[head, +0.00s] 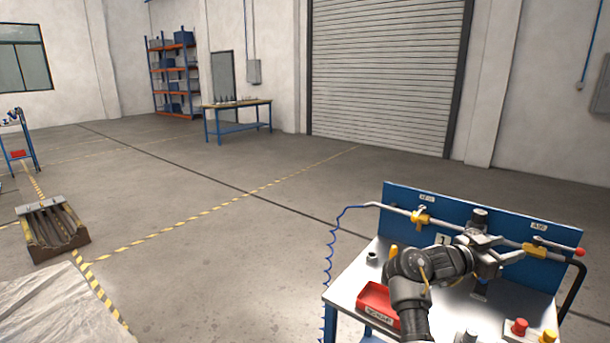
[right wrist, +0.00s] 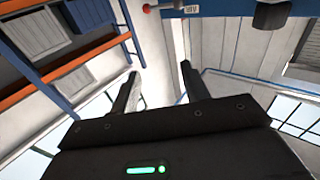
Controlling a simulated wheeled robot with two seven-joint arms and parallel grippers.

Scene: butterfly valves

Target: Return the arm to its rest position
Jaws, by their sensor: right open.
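My right arm reaches over the workbench at the lower right of the head view. The panel's edge (right wrist: 225,8) and a red knob (right wrist: 147,9) show at the top of that view. Contact between the gripper and the pipe cannot be told. My left gripper is not in view.
The bench top (head: 350,290) carries a red bin (head: 377,303) and red and yellow buttons (head: 519,327). A blue coiled hose (head: 330,250) hangs at its left. The floor (head: 230,255) left of the bench is open. A ribbed block (head: 50,228) sits farther left.

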